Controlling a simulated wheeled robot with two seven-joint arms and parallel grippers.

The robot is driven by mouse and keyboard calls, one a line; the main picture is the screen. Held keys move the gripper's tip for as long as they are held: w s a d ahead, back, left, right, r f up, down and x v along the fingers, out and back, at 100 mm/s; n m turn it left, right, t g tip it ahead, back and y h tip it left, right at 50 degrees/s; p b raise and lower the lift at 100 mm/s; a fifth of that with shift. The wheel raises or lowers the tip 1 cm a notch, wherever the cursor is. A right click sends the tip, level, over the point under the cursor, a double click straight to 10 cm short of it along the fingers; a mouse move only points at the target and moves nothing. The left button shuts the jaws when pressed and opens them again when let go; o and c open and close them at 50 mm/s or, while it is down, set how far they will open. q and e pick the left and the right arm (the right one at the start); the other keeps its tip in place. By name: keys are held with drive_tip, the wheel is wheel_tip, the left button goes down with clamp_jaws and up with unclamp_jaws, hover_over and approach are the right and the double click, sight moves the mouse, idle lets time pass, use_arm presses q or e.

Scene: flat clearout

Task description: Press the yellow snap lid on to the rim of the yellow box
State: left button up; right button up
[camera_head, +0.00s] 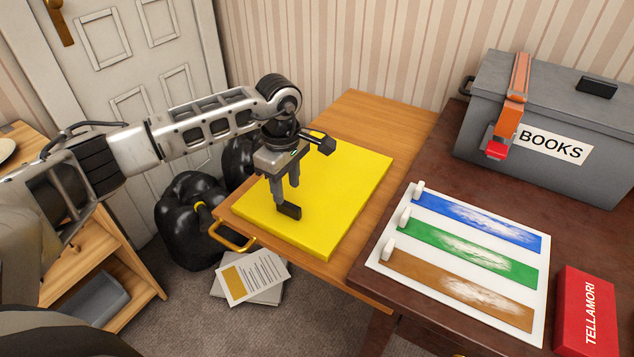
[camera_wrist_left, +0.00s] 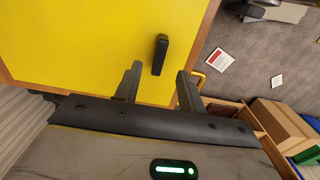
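A flat yellow slab lies on the wooden board; its broad top, taken as the yellow snap lid (camera_head: 345,180), also shows in the left wrist view (camera_wrist_left: 60,45). A short black grip (camera_head: 289,211) stands on it and also shows in the left wrist view (camera_wrist_left: 159,54). I cannot tell a seam between the lid and the yellow box under it, nor whether the lid is seated. My left gripper (camera_head: 286,186) points down over the lid, beside the black grip. Its fingers (camera_wrist_left: 158,85) are apart with nothing between them. My right gripper is not in view.
The wooden board (camera_head: 375,115) has a brass handle (camera_head: 232,238). Right of it, a dark table holds a white panel (camera_head: 375,262) with coloured strips, a grey BOOKS box (camera_head: 475,120) and a red box (camera_head: 587,310). Black bags (camera_head: 190,215) and papers (camera_head: 255,278) lie on the floor.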

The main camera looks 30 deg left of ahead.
sight(288, 204)
use_arm(q)
wheel_tip(288, 204, down, 5)
drive_tip(key=shift+f+p, duration=0.1)
drive_tip(key=shift+p, duration=0.2)
clamp_jaws()
drive_tip(key=shift+w, duration=0.1)
drive_tip(key=shift+r, duration=0.2)
